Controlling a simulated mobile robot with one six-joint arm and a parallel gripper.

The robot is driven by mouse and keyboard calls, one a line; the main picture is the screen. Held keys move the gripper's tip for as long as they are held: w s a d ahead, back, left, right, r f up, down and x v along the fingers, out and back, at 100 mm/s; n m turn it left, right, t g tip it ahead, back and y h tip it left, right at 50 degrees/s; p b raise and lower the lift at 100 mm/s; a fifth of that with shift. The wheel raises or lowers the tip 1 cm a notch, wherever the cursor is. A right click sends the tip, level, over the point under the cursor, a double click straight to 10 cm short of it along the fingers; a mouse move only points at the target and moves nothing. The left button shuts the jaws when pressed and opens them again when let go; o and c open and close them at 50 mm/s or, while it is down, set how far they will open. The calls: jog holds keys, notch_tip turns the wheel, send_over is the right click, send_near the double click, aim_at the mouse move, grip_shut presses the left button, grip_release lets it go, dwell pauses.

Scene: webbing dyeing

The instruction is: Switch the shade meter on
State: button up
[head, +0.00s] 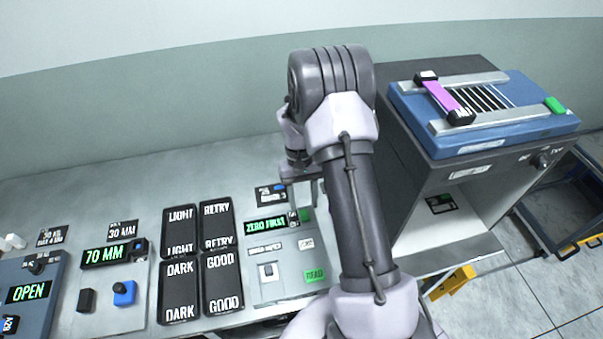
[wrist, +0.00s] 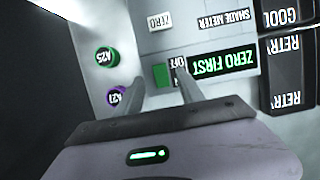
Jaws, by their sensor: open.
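The shade meter (head: 285,292) is a light grey panel at the front centre, partly behind my arm. Its display (head: 265,226) reads ZERO FIRST in green and also shows in the wrist view (wrist: 222,63). A white ZERO key (wrist: 159,21) and a SHADE METER label (wrist: 223,19) lie beside it. A small green switch block (wrist: 160,76) with an OFF label (wrist: 177,62) shows by the fingertips; the right finger partly covers the lettering. My gripper (wrist: 161,82) is open and empty, its fingers on either side of the green block. Contact cannot be told.
Dark LIGHT, RETRY, DARK and GOOD plates (head: 180,285) lie left of the meter. A 70 MM unit (head: 113,254) and an OPEN unit (head: 30,290) stand further left. A dark cabinet (head: 412,190) with a blue-topped frame (head: 490,145) rises close on the right.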

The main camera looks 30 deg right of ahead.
jog(key=p+v, duration=0.2)
jog(key=v, duration=1.1)
jog(key=shift+r+p, duration=0.3)
jog(key=shift+r, duration=0.05)
jog(key=shift+w, duration=0.1)
jog(key=s+a+r+t+b, duration=0.5)
jog(key=s+a+r+b, duration=0.35)
jog(key=a, duration=0.25)
jog(key=s+a+f+t+b, duration=0.2)
jog(key=s+a+b, duration=0.1)
jog(key=s, duration=0.4)
jog(key=s+a+f+m+t+y+b, duration=0.1)
jog(key=s+a+t+b, duration=0.1)
jog(key=s, duration=0.5)
jog(key=shift+a+f+b, duration=0.4)
jog(key=shift+a+b, duration=0.45)
jog(key=shift+b, duration=0.1)
